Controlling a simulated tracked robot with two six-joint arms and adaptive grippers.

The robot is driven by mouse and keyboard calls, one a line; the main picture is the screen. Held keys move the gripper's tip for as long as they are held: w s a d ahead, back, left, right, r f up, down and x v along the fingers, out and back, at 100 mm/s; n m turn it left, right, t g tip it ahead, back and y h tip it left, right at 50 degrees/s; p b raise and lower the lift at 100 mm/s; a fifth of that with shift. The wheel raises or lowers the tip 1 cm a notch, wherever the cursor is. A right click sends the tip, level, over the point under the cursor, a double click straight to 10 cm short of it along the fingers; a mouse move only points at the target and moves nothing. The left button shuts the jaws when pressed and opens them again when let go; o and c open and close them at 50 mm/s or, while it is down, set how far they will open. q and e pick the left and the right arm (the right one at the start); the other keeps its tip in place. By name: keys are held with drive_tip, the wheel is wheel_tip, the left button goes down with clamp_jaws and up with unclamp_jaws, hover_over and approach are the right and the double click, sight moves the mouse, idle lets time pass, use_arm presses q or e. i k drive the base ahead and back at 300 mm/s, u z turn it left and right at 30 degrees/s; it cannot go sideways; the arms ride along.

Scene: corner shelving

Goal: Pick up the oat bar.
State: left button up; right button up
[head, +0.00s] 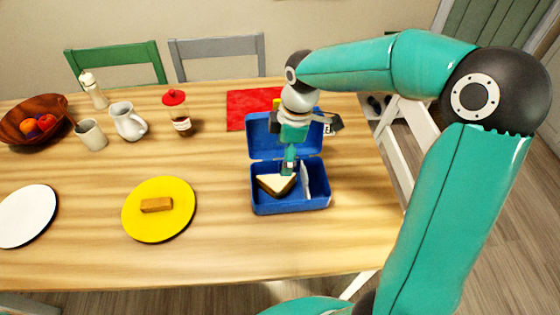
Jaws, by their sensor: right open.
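The oat bar (157,205), a small brown block, lies flat on the yellow plate (158,232) left of the middle of the table. My right gripper (289,163) is open and points down over the blue lunchbox (290,208), well to the right of the bar. A sandwich triangle (277,185) lies in the lunchbox just below the gripper; I cannot tell whether they touch. The gripper hides part of the lunchbox's raised lid. My left gripper is not in view.
A white plate (27,215) is at the left edge. A red mat (245,108) lies behind the lunchbox. Table between yellow plate and lunchbox is clear.

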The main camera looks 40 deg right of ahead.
sight(159, 204)
drive_tip(key=k, duration=1)
